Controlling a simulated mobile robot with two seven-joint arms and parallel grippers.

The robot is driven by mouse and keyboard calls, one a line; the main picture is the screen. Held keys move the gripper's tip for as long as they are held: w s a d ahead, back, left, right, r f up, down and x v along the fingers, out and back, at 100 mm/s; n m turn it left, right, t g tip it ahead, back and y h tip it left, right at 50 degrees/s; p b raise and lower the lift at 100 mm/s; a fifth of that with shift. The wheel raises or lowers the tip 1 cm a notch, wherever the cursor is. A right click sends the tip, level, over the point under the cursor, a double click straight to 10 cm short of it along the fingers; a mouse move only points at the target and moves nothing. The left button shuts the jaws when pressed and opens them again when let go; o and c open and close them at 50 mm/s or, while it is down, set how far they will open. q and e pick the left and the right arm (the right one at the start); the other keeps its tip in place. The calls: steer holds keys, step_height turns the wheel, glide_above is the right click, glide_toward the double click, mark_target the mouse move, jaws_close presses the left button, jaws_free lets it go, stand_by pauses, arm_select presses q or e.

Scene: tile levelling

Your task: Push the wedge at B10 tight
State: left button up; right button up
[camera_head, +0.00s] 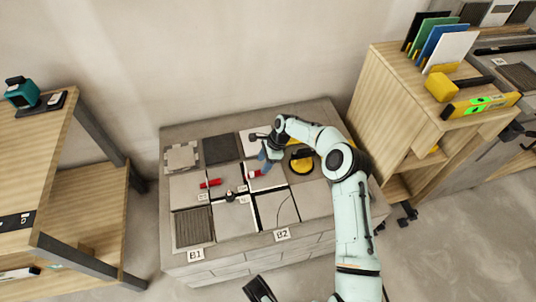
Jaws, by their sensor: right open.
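The block-built tile bench (310,108) carries a grid of grey and white tiles. One red wedge (210,183) lies across a joint in the left half. A second red wedge (255,174), with a white part, sits on a joint near the middle. The small tags beside them are too small to read, so I cannot tell which is at B10. My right gripper (265,158) is open, pointing down just above the second wedge; I cannot tell whether it touches. A black piece at the bottom edge may be my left gripper (259,290); its jaws are unclear.
A yellow and black round tool (301,163) lies right of my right gripper. A small black piece (230,196) stands between the tiles. A wooden shelf (385,110) with a yellow level (480,105) stands at right, a wooden table (40,150) at left.

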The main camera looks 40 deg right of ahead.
mark_target(258, 172)
arm_select(q)
steer(key=shift+w+a+f+t+b, duration=0.15)
steer(key=shift+w+a+f+b, duration=0.15)
steer(key=shift+w, duration=0.2)
steer(key=shift+w+a+f+t+b, duration=0.15)
steer(key=shift+w+a+f+b, duration=0.05)
steer(key=shift+w+f, duration=0.2)
arm_select(e)
steer(key=shift+x, duration=2.65)
jaws_close()
